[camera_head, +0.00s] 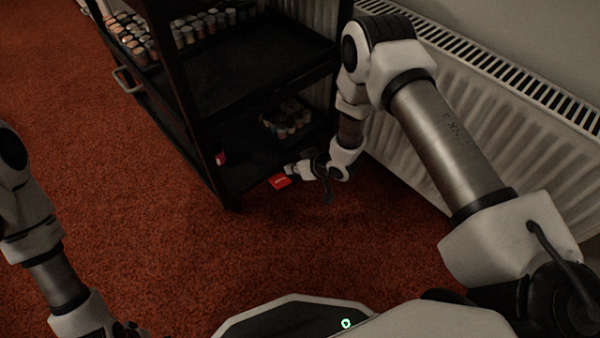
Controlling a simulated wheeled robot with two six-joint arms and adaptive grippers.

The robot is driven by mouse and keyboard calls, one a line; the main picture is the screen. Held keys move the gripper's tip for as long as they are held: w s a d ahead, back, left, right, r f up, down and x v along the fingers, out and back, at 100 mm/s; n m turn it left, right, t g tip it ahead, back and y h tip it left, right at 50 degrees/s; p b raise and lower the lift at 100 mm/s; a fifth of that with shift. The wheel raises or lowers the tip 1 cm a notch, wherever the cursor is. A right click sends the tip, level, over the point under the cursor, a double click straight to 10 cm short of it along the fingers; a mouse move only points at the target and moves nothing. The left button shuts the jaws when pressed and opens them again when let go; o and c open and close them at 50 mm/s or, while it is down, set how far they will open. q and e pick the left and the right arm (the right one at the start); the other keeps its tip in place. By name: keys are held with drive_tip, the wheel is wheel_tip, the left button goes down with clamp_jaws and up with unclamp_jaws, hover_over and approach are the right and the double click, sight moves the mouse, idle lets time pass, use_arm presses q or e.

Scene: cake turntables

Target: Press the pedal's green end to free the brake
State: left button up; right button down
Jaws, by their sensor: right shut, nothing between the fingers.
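A red pedal end (279,181) with a small pale mark sticks out at the lower front corner of the dark cart, just above the carpet. No green end shows; it may be hidden by my gripper or the cart. My right gripper (291,170) is shut and empty, reaching left at the cart's foot. Its tip appears right beside or over the red end; I cannot tell whether they touch. My left arm comes in at the lower left.
The black cart (233,190) has shelves with several small jars (287,118) and a side handle (127,79). A smaller red piece (220,158) shows by its lower shelf. A white radiator (500,120) stands close behind my right arm. The orange-red carpet (110,180) is clear at left.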

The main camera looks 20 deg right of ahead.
sight(279, 183)
drive_tip(key=b+x, duration=0.2)
drive_tip(key=x, duration=0.2)
drive_tip(key=shift+f, duration=0.3)
drive_tip(key=f+b, duration=0.2)
drive_tip(key=f, duration=0.1)
drive_tip(key=shift+s+a, duration=0.2)
drive_tip(key=shift+a, duration=0.1)
drive_tip(key=shift+a, duration=0.15)
drive_tip(key=shift+s+a+f+n+h+p, duration=0.2)
drive_tip(key=shift+a+f+n+h+p, duration=0.15)
drive_tip(key=shift+h+p, duration=0.4)
drive_tip(key=shift+s+a+f+n+t+h+p, duration=0.1)
drive_tip(key=shift+a+f+n+t+h+p, duration=0.15)
drive_tip(key=shift+f+t+h+p, duration=0.15)
drive_tip(key=shift+d+f, duration=0.1)
drive_tip(key=shift+f, duration=0.05)
